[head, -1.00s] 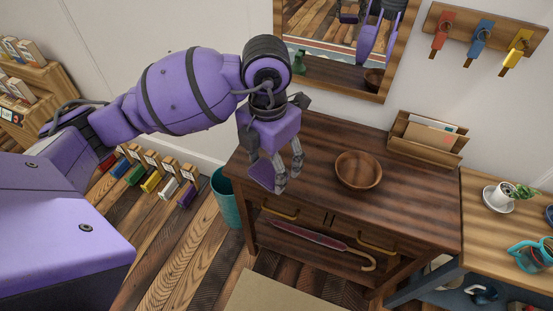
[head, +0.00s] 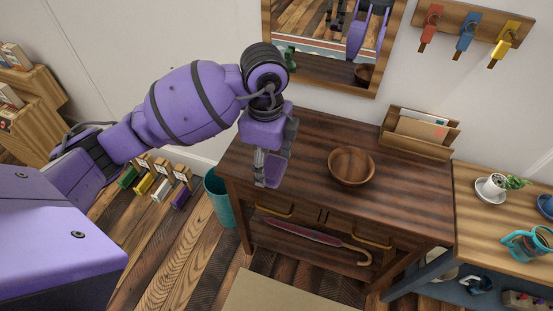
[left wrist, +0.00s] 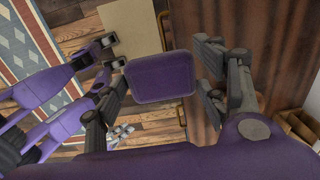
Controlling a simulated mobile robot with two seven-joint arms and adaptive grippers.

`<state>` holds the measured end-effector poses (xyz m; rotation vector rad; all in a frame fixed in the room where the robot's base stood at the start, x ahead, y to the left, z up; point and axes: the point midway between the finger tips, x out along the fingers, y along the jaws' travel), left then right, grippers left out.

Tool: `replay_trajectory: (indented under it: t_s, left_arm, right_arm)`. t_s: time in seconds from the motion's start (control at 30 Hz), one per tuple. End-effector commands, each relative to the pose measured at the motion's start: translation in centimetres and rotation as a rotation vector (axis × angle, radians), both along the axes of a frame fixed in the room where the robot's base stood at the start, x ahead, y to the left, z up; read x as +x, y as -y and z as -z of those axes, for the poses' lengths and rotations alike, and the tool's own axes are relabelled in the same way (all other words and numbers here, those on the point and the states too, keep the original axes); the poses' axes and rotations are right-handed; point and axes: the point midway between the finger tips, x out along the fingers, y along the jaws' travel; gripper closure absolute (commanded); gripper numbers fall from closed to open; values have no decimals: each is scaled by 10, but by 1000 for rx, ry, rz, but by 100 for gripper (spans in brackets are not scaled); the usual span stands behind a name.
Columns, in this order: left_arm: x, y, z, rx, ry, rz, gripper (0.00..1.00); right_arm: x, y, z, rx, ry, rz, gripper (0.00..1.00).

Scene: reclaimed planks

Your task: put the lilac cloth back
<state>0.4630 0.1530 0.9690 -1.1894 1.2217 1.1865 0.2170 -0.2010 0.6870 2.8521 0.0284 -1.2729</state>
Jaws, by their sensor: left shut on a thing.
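The lilac cloth (head: 275,172) is a small flat piece, between the fingers of my left gripper (head: 268,168) in the head view. In the left wrist view the cloth (left wrist: 160,78) spans the space between the two fingers of the left gripper, which is shut on it. In the head view the gripper and cloth appear in front of the left end of the dark wooden dresser top (head: 310,135). I cannot tell their exact height above it.
A wooden bowl (head: 351,167) and a letter rack (head: 418,133) stand on the dresser. A teal bin (head: 220,197) stands at its left side. A red umbrella (head: 300,235) lies on the lower shelf. A table (head: 490,225) with cups is at right.

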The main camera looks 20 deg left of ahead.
Motion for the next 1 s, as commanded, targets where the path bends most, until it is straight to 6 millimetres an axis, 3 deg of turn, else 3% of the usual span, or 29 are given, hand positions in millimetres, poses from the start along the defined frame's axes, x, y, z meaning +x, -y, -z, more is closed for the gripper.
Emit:
replay_trajectory:
  t_s: [0.27,0.5,0.77,1.0]
  left_arm:
    - [69,-12,33,-1,-3,-1,63]
    - [103,-18,75,1,-3,2,63]
    - [117,-20,89,0,1,5,63]
    - [119,-20,119,-1,3,5,63]
  right_arm:
    - [-6,5,8,-11,-11,-4,100]
    - [-7,9,14,-17,-12,-1,100]
    - [-6,6,15,-10,-9,7,100]
    - [-4,5,15,-8,-5,10,100]
